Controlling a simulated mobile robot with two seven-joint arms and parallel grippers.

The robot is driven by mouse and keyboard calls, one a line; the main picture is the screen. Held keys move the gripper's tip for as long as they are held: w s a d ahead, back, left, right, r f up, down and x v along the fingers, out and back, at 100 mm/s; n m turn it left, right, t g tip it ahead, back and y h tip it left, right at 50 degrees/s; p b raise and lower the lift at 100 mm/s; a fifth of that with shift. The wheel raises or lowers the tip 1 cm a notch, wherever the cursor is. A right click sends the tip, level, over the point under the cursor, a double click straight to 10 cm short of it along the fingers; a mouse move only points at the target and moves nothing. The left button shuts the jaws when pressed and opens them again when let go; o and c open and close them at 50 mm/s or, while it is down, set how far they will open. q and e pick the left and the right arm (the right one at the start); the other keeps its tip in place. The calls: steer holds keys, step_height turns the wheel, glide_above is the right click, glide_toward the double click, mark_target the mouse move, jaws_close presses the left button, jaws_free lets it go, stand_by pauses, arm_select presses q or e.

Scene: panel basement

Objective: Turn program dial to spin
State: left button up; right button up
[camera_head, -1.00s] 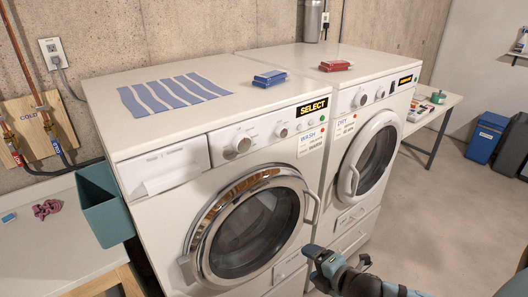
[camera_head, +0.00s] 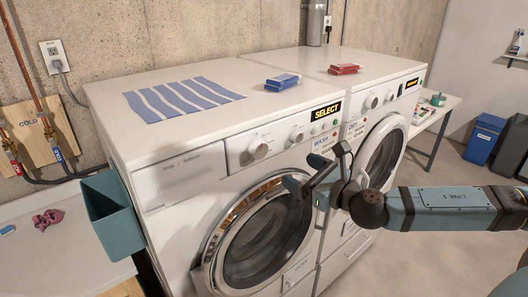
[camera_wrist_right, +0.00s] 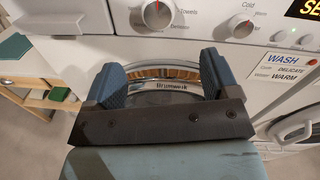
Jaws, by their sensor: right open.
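The washer (camera_head: 180,187) is the left white machine, with a round glass door (camera_head: 262,238) and a display reading SELECT (camera_head: 326,110). Its large program dial (camera_head: 258,149) sits left on the control panel, with a smaller dial (camera_head: 297,135) to its right. In the right wrist view the large dial (camera_wrist_right: 157,14) is at the top, with a red mark, beyond my fingers; the smaller dial (camera_wrist_right: 243,27) is right of it. My right gripper (camera_head: 312,172) is open and empty, in front of the washer, below and right of the large dial. My left gripper is not in view.
The dryer (camera_head: 400,110) stands right of the washer. A teal bin (camera_head: 112,215) hangs at the washer's left side.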

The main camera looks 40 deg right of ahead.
mark_target(262, 151)
steer(key=w+p, duration=0.1)
steer(key=w, duration=0.2)
steer(key=w+a+p, duration=0.1)
steer(key=w, duration=0.3)
steer(key=w+a+p, duration=0.1)
steer(key=w, duration=0.3)
steer(key=shift+w+r+p, duration=0.1)
steer(key=shift+p, duration=0.25)
steer(key=shift+w+a, duration=0.1)
steer(key=shift+w, duration=0.45)
steer(key=c, duration=0.9)
